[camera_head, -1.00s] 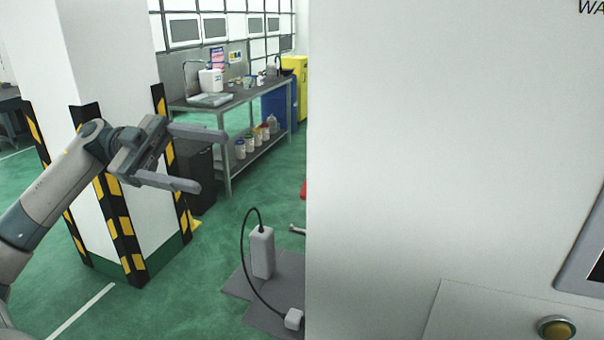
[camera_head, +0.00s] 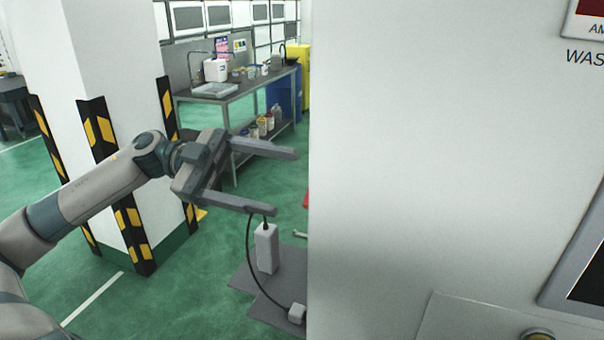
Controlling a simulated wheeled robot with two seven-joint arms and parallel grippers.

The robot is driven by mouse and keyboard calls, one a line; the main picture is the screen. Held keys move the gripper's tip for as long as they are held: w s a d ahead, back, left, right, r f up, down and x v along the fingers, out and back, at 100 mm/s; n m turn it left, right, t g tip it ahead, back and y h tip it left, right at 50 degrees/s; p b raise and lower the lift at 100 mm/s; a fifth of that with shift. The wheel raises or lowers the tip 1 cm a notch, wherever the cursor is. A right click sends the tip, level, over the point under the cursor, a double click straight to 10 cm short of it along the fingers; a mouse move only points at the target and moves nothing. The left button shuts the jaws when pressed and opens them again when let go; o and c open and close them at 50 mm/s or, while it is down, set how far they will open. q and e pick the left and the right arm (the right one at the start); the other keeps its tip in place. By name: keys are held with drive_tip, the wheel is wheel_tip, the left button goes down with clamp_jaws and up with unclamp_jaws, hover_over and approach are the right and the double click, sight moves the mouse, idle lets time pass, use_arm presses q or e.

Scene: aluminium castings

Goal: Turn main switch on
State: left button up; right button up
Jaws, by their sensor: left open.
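My left gripper (camera_head: 286,182) is open and empty, its two grey fingers pointing right. In the picture its fingertips are close to the left edge of a large white cabinet (camera_head: 430,150); I cannot tell the distance in depth. My right gripper is not in view.
A dark framed screen (camera_head: 588,275) and a sign (camera_head: 586,20) are cut off at the right. A white pillar (camera_head: 120,75) with black-yellow guards stands behind my left arm. A workbench (camera_head: 235,95) stands at the back. A grey box with a cable (camera_head: 266,250) stands on a floor plate.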

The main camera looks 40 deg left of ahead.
use_arm(q)
drive_tip(key=shift+p+x, duration=1.1)
drive_tip(key=shift+x, duration=1.8)
drive_tip(key=c, duration=1)
